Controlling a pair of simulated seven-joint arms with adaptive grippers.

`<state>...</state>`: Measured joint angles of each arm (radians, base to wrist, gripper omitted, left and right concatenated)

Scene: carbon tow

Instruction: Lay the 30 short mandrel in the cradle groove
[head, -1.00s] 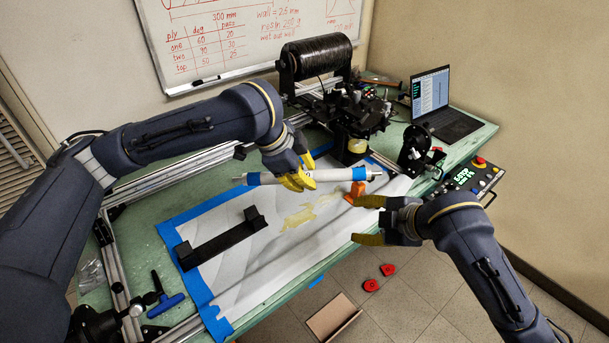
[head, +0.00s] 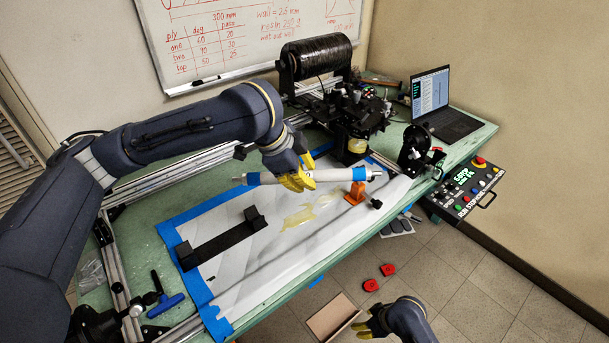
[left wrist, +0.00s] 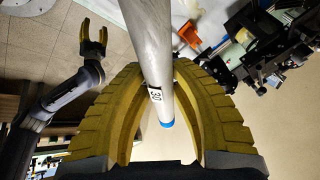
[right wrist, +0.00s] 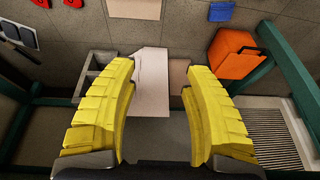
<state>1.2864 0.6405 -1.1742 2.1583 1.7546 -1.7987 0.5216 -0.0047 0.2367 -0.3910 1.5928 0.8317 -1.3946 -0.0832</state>
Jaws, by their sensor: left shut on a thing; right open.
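The short mandrel (head: 338,176) is a pale grey tube with blue bands near its ends. My left gripper (head: 299,181) is shut around its middle and holds it above the white sheet. In the left wrist view the mandrel (left wrist: 147,45) runs between the yellow fingers (left wrist: 160,110), with a "30" label showing. The black cradle (head: 222,245), a bar with an upright block at each end, lies on the sheet to the left and nearer. Its groove is too small to make out. My right gripper (head: 370,322) is open and empty, off the table's front edge; its fingers (right wrist: 160,100) are spread.
An orange stand (head: 356,192) is near the mandrel's right end, with a small black knob (head: 376,204) beside it. A black winding machine (head: 350,112) and a laptop (head: 440,105) stand behind. A blue-handled tool (head: 166,301) lies front left.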

